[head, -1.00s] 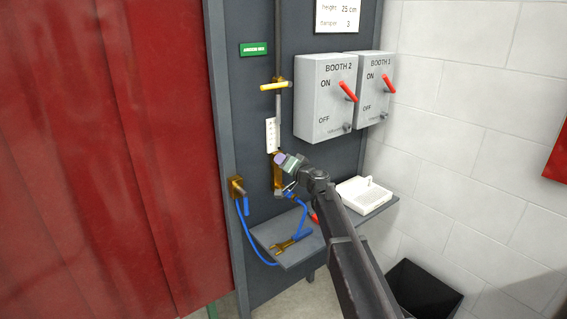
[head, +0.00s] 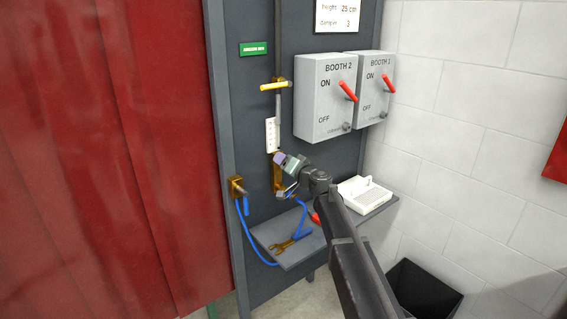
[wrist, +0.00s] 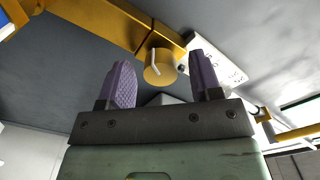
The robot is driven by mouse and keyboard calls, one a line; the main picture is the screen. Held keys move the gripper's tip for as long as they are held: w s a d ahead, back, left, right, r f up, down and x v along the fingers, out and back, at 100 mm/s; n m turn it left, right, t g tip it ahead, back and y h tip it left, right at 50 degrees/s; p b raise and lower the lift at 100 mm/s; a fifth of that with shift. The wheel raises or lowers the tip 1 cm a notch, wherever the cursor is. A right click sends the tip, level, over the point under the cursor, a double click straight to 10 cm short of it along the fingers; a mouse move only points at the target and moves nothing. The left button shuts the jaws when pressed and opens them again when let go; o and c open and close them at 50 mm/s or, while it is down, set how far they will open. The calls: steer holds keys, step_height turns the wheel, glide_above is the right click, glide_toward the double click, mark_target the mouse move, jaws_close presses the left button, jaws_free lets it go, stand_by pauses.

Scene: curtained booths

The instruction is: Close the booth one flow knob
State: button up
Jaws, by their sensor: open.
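The flow knob (wrist: 158,70) is a round brass knob with a white pointer line, on a brass block (wrist: 110,22) in the wrist view. My gripper (wrist: 161,60) has two purple fingers, apart and empty, with the knob showing between and beyond their tips. I see no finger touching it. In the head view my gripper (head: 281,160) is in front of the brass fitting (head: 278,181) on the grey panel and hides the knob.
A white scale plate (head: 270,134) and a yellow lever (head: 274,86) are above the fitting. Two switch boxes, BOOTH 2 (head: 312,105) and BOOTH 1 (head: 370,108), are to the right. Below, a shelf (head: 300,260) holds a wrench (head: 285,245) and a white device (head: 362,194).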

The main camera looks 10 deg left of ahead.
steer(key=v, duration=1)
steer(key=shift+a, duration=0.1)
steer(key=s+d+f+n+g+h, duration=0.1)
steer(key=s+f+g, duration=0.35)
steer(key=s, duration=0.35)
steer(key=s+f+n+g+h, duration=0.1)
steer(key=s+f+g+h, duration=0.1)
steer(key=s+f+g, duration=0.4)
steer(key=s+d+f+m+g+h+p, duration=0.2)
steer(key=s+d+h, duration=0.7)
steer(key=s+d, duration=1)
steer(key=s+f+p, duration=0.1)
steer(key=s, duration=0.2)
steer(key=shift+f+h, duration=0.3)
steer(key=shift+f, duration=0.05)
